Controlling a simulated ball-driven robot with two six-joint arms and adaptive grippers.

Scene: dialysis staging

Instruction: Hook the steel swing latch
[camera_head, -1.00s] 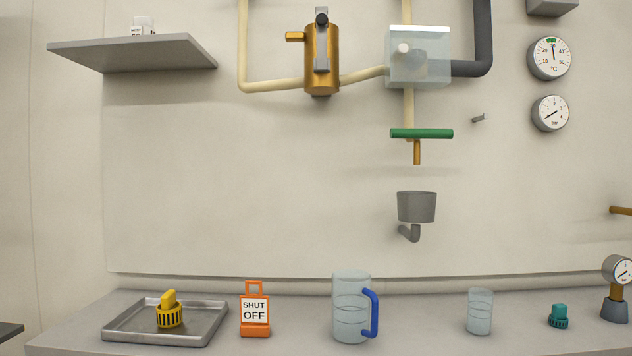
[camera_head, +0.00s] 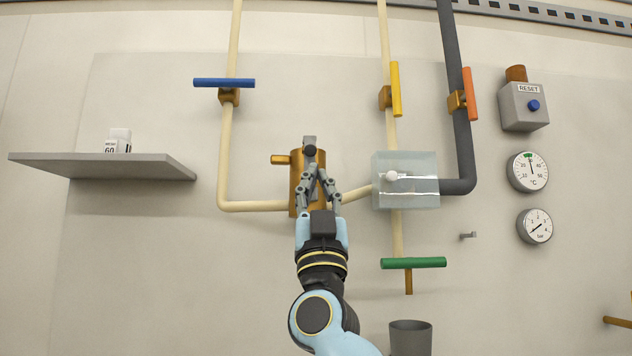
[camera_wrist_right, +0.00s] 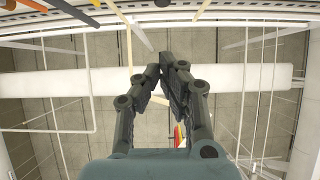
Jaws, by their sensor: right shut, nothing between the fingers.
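The steel swing latch (camera_head: 310,143) is a grey bar with a dark round knob, on the front of the brass cylinder (camera_head: 294,177) on the wall. Its upper end shows above my gripper; its lower part is hidden. My right gripper (camera_head: 316,172) points up in front of the cylinder, fingers shut and empty, tips just below the knob. I cannot tell whether they touch the latch. In the right wrist view the gripper (camera_wrist_right: 165,66) shows closed fingertips against the ceiling, and I cannot make out the latch there. My left gripper is not in view.
Cream pipes run to the cylinder and to a clear box (camera_head: 408,192) at its right. A blue-handled valve (camera_head: 224,83) is up left, a green handle (camera_head: 414,263) below right. A grey shelf (camera_head: 105,168) juts out at left. Bare wall lies between shelf and pipes.

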